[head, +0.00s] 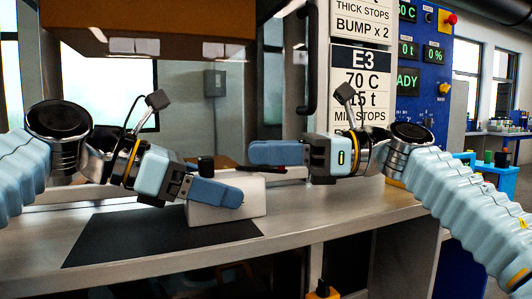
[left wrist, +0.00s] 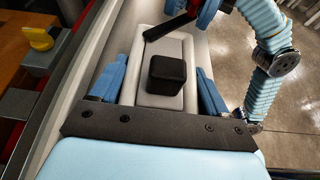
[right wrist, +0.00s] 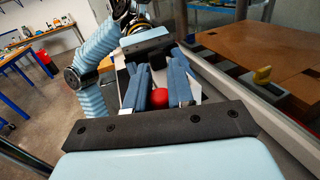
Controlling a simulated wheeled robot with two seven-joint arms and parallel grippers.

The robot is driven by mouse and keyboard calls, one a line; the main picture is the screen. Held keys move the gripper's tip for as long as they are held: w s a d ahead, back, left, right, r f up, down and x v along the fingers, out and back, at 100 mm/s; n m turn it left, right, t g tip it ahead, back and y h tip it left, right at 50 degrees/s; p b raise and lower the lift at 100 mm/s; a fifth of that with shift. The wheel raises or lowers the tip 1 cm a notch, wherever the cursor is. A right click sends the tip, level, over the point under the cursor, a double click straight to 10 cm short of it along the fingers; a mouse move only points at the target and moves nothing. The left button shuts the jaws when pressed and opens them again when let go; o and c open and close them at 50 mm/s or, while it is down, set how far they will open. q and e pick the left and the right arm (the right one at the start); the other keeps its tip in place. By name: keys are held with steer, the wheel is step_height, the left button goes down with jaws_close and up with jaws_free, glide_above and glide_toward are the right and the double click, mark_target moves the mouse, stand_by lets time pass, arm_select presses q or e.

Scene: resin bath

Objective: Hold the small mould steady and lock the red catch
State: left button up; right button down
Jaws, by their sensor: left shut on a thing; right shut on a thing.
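The small mould (head: 250,200) is a pale block with a black knob (head: 207,164) on top, standing on the bench in the head view. My left gripper (head: 222,190) is shut on it, with one blue finger along each long side in the left wrist view (left wrist: 160,92). The fingers partly hide the lever.
A dark mat (head: 150,237) lies on the bench (head: 330,222) under and left of the mould. An orange-brown press block (head: 150,20) hangs above. A sign (head: 360,80) and a blue control panel (head: 425,85) stand behind my right arm.

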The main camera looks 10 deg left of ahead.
steer(key=shift+w+d+r+n+g+h, duration=0.1)
steer(key=shift+w+n+g+h, duration=0.05)
steer(key=shift+n+g, duration=0.35)
steer(key=shift+w+r+n+g+h, duration=0.15)
steer(key=shift+n+g, duration=0.15)
steer(key=shift+g, duration=0.3)
steer(key=shift+f+g, duration=0.1)
steer(key=shift+g, duration=0.2)
steer(key=shift+s+f+n+h, duration=0.1)
steer(key=shift+s+n+h, duration=0.05)
steer(key=shift+n+h, duration=0.2)
steer(key=c, duration=1)
jaws_free()
steer(key=shift+c, duration=0.2)
steer(key=shift+d, duration=0.1)
